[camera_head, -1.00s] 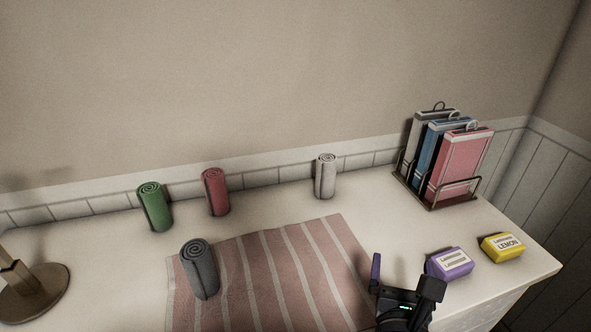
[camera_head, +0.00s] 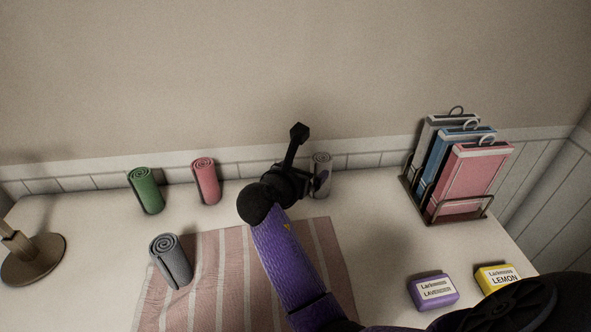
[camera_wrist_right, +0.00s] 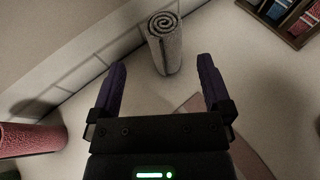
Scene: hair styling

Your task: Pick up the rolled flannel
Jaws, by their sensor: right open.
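Several rolled flannels stand upright on the table. The light grey one (camera_head: 322,161) is at the back, partly covered by my right gripper (camera_head: 311,157). In the right wrist view this roll (camera_wrist_right: 166,50) shows its spiral top just ahead of the open fingers (camera_wrist_right: 162,66), with nothing held between them. A green roll (camera_head: 146,192) and a pink roll (camera_head: 206,182) stand at the back left. The pink one also shows at the left of the wrist view (camera_wrist_right: 30,139). A darker grey roll (camera_head: 170,262) stands on the striped cloth's left part. My left gripper is not in view.
The striped cloth (camera_head: 215,285) lies across the front middle. A wire rack (camera_head: 465,215) with several upright packets stands at the back right. A purple soap box (camera_head: 433,293) and a yellow one (camera_head: 497,279) lie front right. A brown round base (camera_head: 32,262) stands at left.

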